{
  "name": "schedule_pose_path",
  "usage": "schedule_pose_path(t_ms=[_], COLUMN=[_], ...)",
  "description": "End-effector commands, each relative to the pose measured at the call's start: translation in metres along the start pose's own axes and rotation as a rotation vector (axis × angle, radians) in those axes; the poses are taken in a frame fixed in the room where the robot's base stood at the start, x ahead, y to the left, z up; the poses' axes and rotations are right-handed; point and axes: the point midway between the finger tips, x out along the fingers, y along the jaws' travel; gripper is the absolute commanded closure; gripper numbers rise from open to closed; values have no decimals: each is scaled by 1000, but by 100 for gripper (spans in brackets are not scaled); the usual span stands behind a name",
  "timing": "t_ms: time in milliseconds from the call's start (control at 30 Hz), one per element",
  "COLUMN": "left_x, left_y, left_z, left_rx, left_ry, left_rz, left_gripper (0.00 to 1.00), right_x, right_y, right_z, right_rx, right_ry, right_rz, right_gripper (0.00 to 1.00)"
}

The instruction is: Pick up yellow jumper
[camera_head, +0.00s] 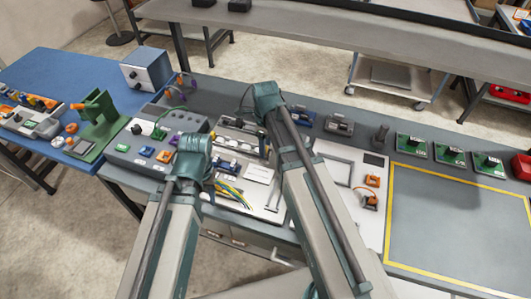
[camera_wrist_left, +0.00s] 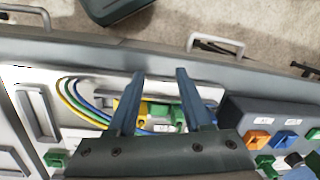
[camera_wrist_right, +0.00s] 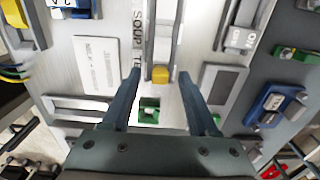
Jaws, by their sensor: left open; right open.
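A yellow wire (camera_wrist_left: 75,112) lies beside blue and green wires on the white panel (camera_wrist_left: 20,140) in the left wrist view; the same bundle shows in the head view (camera_head: 232,193). My left gripper (camera_wrist_left: 161,73) is open and empty over the panel. The wires' right ends pass behind its fingers, beside a small yellow block (camera_wrist_left: 140,106). My right gripper (camera_wrist_right: 158,74) is open. Another yellow block (camera_wrist_right: 160,75) shows between its fingertips, on or over a slotted rail; contact cannot be told. In the head view the forearms mostly hide both grippers' fingers.
A grey box with coloured buttons (camera_head: 155,140) stands left of the panel. A blue table (camera_head: 50,75) with a green fixture (camera_head: 97,120) is at the far left. Green boards (camera_head: 448,153) and a yellow-outlined area (camera_head: 440,220), largely clear, are at right.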

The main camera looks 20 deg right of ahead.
Motion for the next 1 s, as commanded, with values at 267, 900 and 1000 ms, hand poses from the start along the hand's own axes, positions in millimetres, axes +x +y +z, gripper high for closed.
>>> schedule_pose_path(t_ms=[267, 900, 1000], left_x=[-1, -2, -6], left_y=[0, 0, -1], left_z=[0, 0, 0], left_rx=[0, 0, 0], left_ry=[0, 0, 0], left_rz=[0, 0, 0], left_gripper=[50, 50, 50], right_x=[-1, -2, -6], right_y=[0, -1, -2], right_z=[0, -1, -3], right_rx=[0, 0, 0], right_ry=[0, 0, 0], right_rz=[0, 0, 0], right_gripper=[80, 100, 100])
